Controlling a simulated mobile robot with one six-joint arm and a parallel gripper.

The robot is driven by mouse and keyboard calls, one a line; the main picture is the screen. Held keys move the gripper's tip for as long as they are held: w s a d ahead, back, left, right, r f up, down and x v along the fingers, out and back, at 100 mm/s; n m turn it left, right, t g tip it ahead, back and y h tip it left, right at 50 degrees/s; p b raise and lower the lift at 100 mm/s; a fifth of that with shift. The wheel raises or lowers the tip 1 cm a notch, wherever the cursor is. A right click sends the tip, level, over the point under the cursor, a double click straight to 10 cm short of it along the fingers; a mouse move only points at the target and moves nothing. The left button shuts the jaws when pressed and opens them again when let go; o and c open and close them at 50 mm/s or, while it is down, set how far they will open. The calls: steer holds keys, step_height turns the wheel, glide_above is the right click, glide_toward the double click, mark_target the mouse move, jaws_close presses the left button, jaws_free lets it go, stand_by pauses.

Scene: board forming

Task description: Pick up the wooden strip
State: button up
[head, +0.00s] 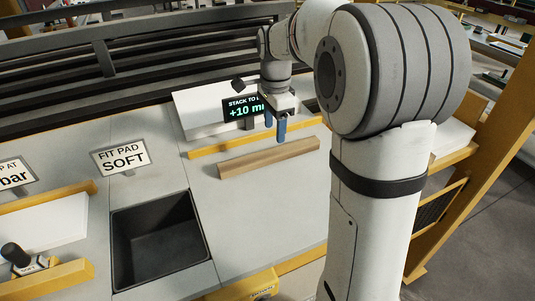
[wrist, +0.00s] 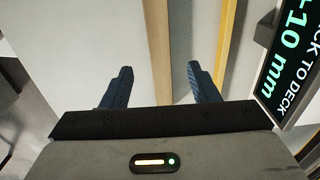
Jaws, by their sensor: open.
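The wooden strip (head: 268,158) is a long, light brown bar lying on the pale bench top in the head view, in front of a thin yellow rail. It also shows in the wrist view (wrist: 157,45), running down from the top edge to my gripper body, which hides its near end. My gripper (head: 275,126) points down just behind and above the strip in the head view. In the wrist view my gripper (wrist: 159,69) has its two blue fingers wide apart, one each side of the strip in the picture. Nothing is held. The height gap is hard to judge.
The yellow rail (head: 240,140) runs behind the strip; it also shows in the wrist view (wrist: 226,45). A display sign (head: 243,107) stands close behind my gripper, by a white stack (head: 200,115). A dark bin (head: 160,240) is sunk at left. The bench before the strip is clear.

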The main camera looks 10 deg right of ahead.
mark_target(271, 152)
steer(key=f, duration=0.2)
steer(key=f+p, duration=0.1)
steer(key=f, duration=0.4)
steer(key=shift+s+a+f, duration=0.1)
steer(key=shift+a+f, duration=0.05)
steer(key=shift+a, duration=0.25)
steer(key=c, duration=1.1)
steer(key=shift+c, duration=0.2)
